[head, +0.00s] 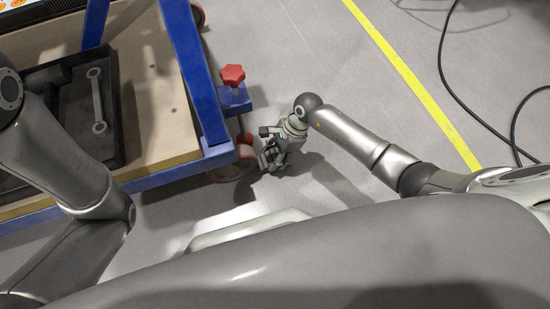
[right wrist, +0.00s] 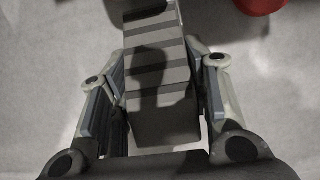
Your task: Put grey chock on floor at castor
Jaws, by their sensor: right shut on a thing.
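My right gripper (head: 272,152) is low over the floor, just right of the cart's near right corner. In the right wrist view, its fingers (right wrist: 158,110) are shut on the grey chock (right wrist: 162,75), a ribbed wedge that runs up the picture between them. In the head view the chock is largely hidden by the gripper and cannot be made out clearly. The castor (head: 222,175) has a reddish wheel under the cart corner, partly hidden by the blue frame. The gripper is close beside it; contact cannot be told. My left gripper is out of view.
The cart's blue frame (head: 200,90) carries a wooden deck with a black tray (head: 60,120) and a wrench (head: 97,100). A red knob (head: 233,74) stands above the gripper. A yellow floor line (head: 400,65) and black cable (head: 470,105) lie right. Floor between is clear.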

